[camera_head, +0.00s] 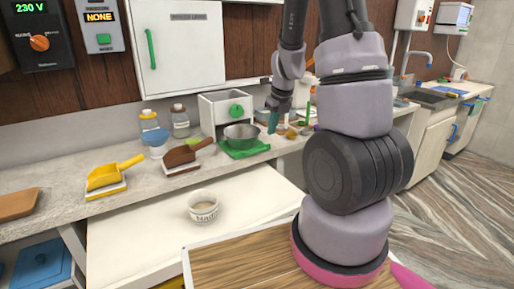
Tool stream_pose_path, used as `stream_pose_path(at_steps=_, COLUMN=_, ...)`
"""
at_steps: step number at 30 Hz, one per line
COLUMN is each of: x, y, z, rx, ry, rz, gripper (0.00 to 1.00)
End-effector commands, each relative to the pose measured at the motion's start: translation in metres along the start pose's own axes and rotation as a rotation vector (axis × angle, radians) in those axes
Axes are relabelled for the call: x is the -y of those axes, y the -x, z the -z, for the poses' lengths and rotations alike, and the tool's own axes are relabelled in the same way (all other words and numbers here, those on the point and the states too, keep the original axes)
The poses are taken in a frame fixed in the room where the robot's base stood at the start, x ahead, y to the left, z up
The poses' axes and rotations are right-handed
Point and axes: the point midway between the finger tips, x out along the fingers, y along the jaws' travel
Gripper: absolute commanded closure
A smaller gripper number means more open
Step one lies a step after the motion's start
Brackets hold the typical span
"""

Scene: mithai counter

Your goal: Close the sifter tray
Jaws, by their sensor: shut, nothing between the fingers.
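A small white box with a round green knob (236,110) stands against the wall on the counter; it looks like the sifter, though I cannot be sure. A green tray (262,148) sits at its foot and sticks out in front, with a metal bowl (241,131) on it. I cannot tell whether the tray belongs to the box. My gripper (273,124) points down just right of the bowl, its teal tips close together and empty. It looks apart from the tray, but contact is hard to judge.
A wide white board (130,245) juts out below the counter, bearing a labelled white cup (202,206). Yellow (112,173) and brown (187,154) scoops and bottles (180,122) stand to the left. Small items crowd behind my arm. A sink (432,97) is at right.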

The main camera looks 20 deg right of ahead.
Motion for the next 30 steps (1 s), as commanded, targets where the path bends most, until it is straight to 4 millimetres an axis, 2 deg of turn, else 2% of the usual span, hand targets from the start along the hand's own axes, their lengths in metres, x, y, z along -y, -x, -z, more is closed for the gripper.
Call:
stream_pose_path(at_steps=8, x=0.004, y=-0.024, z=0.003, rx=-0.011, ry=-0.046, rz=0.007, gripper=1.0)
stream_pose_path(at_steps=15, x=0.004, y=-0.061, z=0.004, rx=-0.011, ry=-0.046, rz=0.004, gripper=1.0)
stream_pose_path(at_steps=26, x=0.004, y=-0.105, z=0.004, rx=-0.01, ry=-0.042, rz=0.004, gripper=1.0)
stream_pose_path(at_steps=30, x=0.003, y=-0.113, z=-0.01, rx=-0.007, ry=-0.037, rz=0.006, gripper=1.0)
